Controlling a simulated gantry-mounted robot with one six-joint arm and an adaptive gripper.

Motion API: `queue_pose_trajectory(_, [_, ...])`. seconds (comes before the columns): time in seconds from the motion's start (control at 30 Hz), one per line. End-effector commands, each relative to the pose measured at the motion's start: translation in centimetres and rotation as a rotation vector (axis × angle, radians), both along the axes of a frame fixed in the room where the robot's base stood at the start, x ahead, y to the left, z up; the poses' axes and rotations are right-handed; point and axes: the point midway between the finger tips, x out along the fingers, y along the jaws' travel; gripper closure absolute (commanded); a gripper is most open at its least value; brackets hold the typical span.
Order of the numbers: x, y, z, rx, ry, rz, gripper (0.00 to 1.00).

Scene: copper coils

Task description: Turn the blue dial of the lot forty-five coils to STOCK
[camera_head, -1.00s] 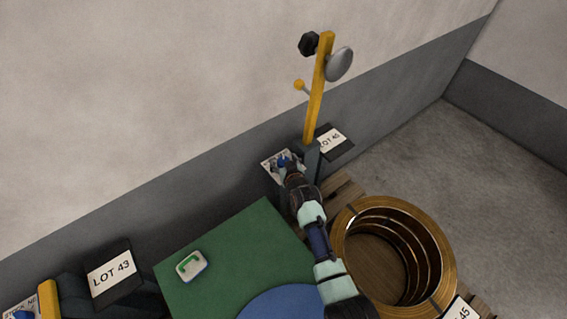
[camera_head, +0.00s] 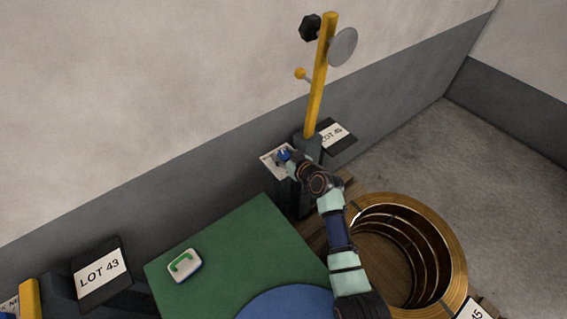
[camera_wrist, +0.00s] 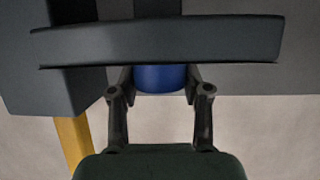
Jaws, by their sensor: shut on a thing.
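The blue dial (camera_head: 284,155) sits on a small pale dial plate (camera_head: 270,163) beside the yellow post. In the wrist view the blue dial (camera_wrist: 160,78) is between my two fingers, partly hidden behind a dark curved edge. My gripper (camera_head: 289,157) is shut on the dial; it also shows in the wrist view (camera_wrist: 160,90). The lettering on the plate is too small to read, so which mark the dial points to cannot be told. The LOT 45 sign (camera_head: 333,136) stands just right of the post. The copper coils (camera_head: 452,240) lie on a wooden pallet at the right.
The yellow post (camera_head: 318,85) rises close to my gripper, with a black knob, a grey disc and a small yellow ball lever. A green surface (camera_head: 215,235) with a white and green item (camera_head: 185,265) lies at the left. The LOT 43 sign (camera_head: 102,275) is farther left.

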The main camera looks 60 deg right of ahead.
Motion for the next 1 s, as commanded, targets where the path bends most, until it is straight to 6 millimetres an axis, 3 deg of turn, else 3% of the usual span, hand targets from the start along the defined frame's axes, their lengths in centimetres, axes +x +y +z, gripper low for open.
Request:
queue_pose_trajectory(0.03, [-0.1,-0.1,-1.1,-0.001,0.002,0.028,0.87])
queue_pose_trajectory(0.5, [-0.1,0.1,-0.2,0.000,0.004,0.105,0.87])
queue_pose_trajectory(0.53, [-0.1,0.1,-0.2,0.000,0.004,0.104,0.49])
queue_pose_trajectory(0.67, [-0.1,0.1,-0.2,-0.001,0.004,0.104,0.28])
queue_pose_trajectory(1.0, [0.0,0.1,0.2,-0.003,0.001,0.103,0.26])
